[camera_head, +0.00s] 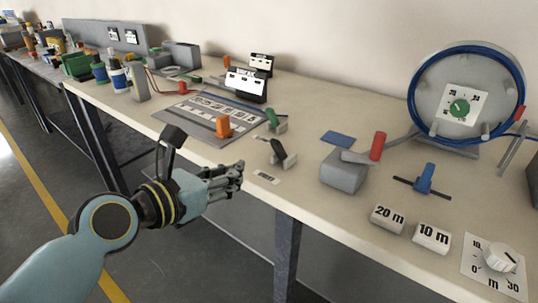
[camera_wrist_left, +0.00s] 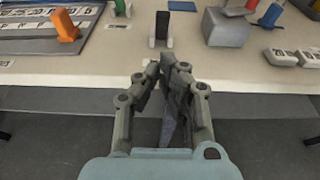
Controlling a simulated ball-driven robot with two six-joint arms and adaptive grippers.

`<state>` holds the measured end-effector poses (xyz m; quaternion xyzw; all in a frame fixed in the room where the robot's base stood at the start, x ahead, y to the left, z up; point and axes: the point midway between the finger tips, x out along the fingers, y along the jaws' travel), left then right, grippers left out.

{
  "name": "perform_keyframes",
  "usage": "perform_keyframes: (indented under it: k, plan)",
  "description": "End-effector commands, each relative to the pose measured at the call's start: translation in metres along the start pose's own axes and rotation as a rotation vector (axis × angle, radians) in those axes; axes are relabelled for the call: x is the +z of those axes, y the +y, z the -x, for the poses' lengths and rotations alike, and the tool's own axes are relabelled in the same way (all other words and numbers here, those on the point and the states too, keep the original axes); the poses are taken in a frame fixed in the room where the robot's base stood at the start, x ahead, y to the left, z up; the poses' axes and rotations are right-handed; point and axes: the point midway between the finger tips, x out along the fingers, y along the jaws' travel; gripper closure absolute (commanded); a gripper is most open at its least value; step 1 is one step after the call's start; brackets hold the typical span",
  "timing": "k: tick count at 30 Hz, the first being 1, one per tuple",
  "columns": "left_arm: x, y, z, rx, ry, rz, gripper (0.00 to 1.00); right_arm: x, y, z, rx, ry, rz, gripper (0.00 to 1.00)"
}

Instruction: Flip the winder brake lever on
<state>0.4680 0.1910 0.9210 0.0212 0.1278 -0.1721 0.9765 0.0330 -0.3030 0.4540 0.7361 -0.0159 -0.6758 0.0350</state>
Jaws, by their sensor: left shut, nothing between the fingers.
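A small black lever (camera_head: 277,150) on a light bracket stands near the table's front edge, with a small label plate (camera_head: 267,177) before it; the label's text is too small to read. In the head view the lever leans up and to the left. The left wrist view shows the same black lever (camera_wrist_left: 162,26) straight ahead of the fingers. My left gripper (camera_head: 240,174) is shut and empty, in front of the table edge and apart from the lever. It also shows shut in the left wrist view (camera_wrist_left: 164,66). My right gripper is out of view.
A green lever (camera_head: 272,118) stands behind the black one, and an orange block (camera_head: 223,126) on a grey board to its left. A grey box (camera_head: 344,172) with a red-handled crank (camera_head: 378,146) is to the right. A blue-rimmed reel (camera_head: 466,98) stands at the back right.

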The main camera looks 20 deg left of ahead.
Motion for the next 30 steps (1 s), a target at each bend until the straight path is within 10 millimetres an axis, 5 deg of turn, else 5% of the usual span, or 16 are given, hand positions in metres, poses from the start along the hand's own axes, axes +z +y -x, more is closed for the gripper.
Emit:
perform_keyframes:
  k: [10, 24, 30]
  plan:
    - [-0.002, 0.001, -0.007, 0.001, 0.001, 0.000, 1.00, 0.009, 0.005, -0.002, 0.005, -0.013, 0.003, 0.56]
    - [-0.002, 0.001, -0.085, 0.001, 0.001, -0.001, 1.00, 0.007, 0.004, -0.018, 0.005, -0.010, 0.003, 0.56]
    - [-0.002, 0.000, -0.099, 0.001, 0.003, -0.002, 1.00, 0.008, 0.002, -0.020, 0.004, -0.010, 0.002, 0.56]
